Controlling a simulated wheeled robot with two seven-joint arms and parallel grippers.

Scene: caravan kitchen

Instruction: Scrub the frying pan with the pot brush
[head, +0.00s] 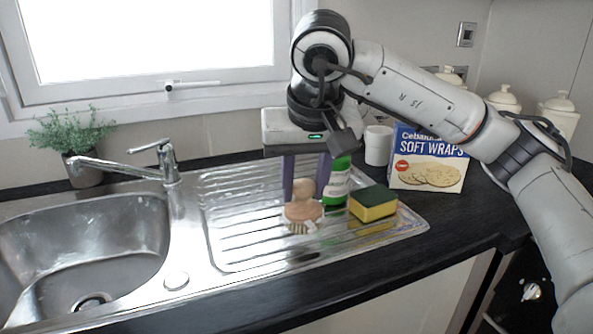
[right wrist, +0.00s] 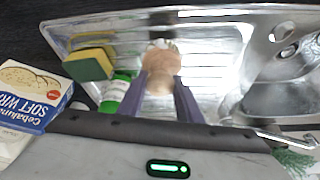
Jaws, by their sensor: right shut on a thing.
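The pot brush (head: 303,214) has a round wooden head, a ball-shaped knob and pale bristles facing down. My right gripper (head: 304,189) points down over the ribbed drainer, its purple fingers shut on the brush's knob. In the right wrist view the brush (right wrist: 161,62) sits between the fingertips. I cannot tell whether its bristles touch the drainer. No frying pan shows in either view. My left gripper is not in view.
A yellow-green sponge (head: 373,204) and a green bottle (head: 337,183) stand right of the brush. A soft wraps box (head: 428,160) and white canisters (head: 502,98) are at the back right. The sink basin (head: 80,245) and tap (head: 168,163) are left. The drainer's left half is clear.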

